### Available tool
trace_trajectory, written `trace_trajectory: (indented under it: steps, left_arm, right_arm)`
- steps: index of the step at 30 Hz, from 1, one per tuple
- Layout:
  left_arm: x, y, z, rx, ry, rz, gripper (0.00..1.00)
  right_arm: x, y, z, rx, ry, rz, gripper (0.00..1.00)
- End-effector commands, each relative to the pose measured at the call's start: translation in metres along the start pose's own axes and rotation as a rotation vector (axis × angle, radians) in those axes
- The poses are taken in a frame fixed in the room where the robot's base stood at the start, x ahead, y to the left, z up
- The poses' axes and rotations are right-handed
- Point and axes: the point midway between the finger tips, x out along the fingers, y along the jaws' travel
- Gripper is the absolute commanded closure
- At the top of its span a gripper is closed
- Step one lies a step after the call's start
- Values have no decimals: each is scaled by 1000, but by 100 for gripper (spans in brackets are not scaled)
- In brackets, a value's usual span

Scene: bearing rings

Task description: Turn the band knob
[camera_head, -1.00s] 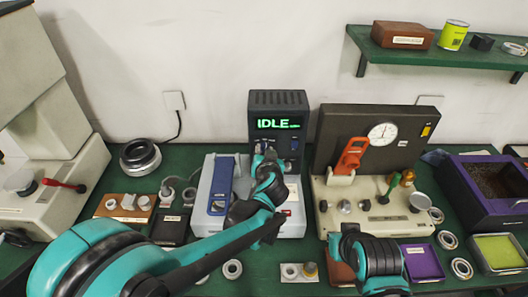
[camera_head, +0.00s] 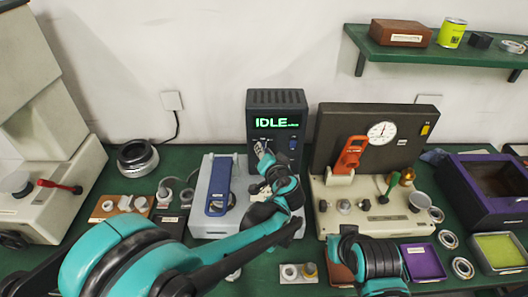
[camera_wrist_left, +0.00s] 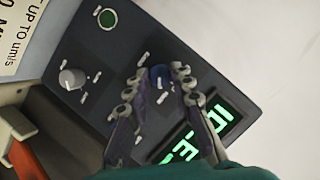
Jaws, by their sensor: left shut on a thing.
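The dark box (camera_head: 276,112) with the green IDLE display stands at the back middle of the bench. My left gripper (camera_head: 264,152) is at its front panel, below the display. In the left wrist view, the gripper (camera_wrist_left: 158,82) has its two fingers on either side of a dark bluish knob (camera_wrist_left: 160,77) and is shut on it. I cannot read a label that names it as the band knob. A pale knob (camera_wrist_left: 72,78) with a pointer mark is on the same panel, apart from the fingers. My right arm shows at lower right; its fingertips are not visible.
A grey machine with a blue lever plate (camera_head: 219,185) stands left of my left wrist. A beige tester with an orange handle (camera_head: 350,156) and a dial stands right. A green button (camera_wrist_left: 106,18) is on the panel. Rings and trays lie along the bench front.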

Motion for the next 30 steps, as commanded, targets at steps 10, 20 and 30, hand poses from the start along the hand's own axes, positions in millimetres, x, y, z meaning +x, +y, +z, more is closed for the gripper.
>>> trace_trajectory:
  steps: [10,20,30]
  left_arm:
    - [0,0,0,0,0,1,56]
    - [-2,0,0,-1,0,1,56]
    - [-61,1,0,1,3,3,56]
  right_arm:
    - [0,0,0,0,0,0,100]
    - [0,0,0,0,0,0,100]
    - [0,0,0,0,0,0,100]
